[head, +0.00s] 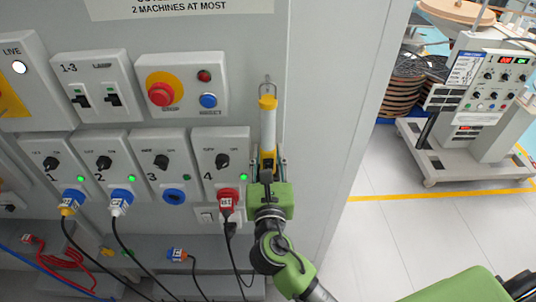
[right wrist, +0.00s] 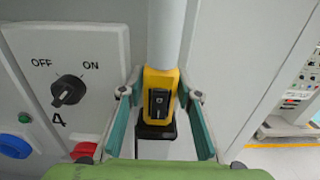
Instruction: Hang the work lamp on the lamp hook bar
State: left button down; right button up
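The work lamp (head: 267,130) is a white tube with a yellow top cap and a yellow lower handle. It stands upright against the right part of the grey panel, below a small metal hook (head: 267,80), seemingly the lamp hook bar. Whether the lamp's top is caught on the hook is too small to tell. My right gripper (head: 268,161) is at the lamp's lower end. In the right wrist view, its fingers (right wrist: 161,93) stand on both sides of the yellow handle (right wrist: 160,82) with a gap on each side. My left gripper is out of view.
Left of the lamp are switch box 4 (head: 221,150) with a red plug (head: 228,199) and the stop box (head: 181,85). Cables hang below. The panel's edge is close on the right. Beyond it lie open floor and a machine (head: 480,95) on a wheeled base.

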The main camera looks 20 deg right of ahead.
jog(key=shift+o, duration=0.8)
jog(key=shift+s, duration=0.1)
jog(key=shift+f, duration=0.15)
jog(key=v, duration=1.2)
jog(key=shift+r, duration=0.2)
notch_tip(320, 180, down, 19)
jog(key=a+m+g+y+b, duration=0.1)
jog(key=a+m+g+y, duration=0.1)
jog(key=g+y, duration=0.15)
jog(key=s+d+f+m+g+b, duration=0.1)
jog(key=s+f+m+g, duration=0.25)
jog(key=f, duration=0.85)
jog(key=s+d+f+m+g+b, duration=0.1)
jog(key=s+d+f+m+g, duration=0.2)
jog(key=f, duration=0.9)
jog(key=s+d+f+m+g+b, duration=0.1)
jog(key=s+d+f+m+g, duration=0.2)
jog(key=s+f+m, duration=0.8)
jog(key=s+d+f+m+g+y+b, duration=0.1)
jog(key=s+d+f+m+g, duration=0.2)
jog(key=s+f+m, duration=0.8)
jog(key=s+d+f, duration=0.2)
jog(key=s, duration=0.5)
jog(key=shift+s+d+f+b, duration=0.2)
jog(key=shift+d+f+b, duration=0.1)
jog(key=shift+b, duration=0.1)
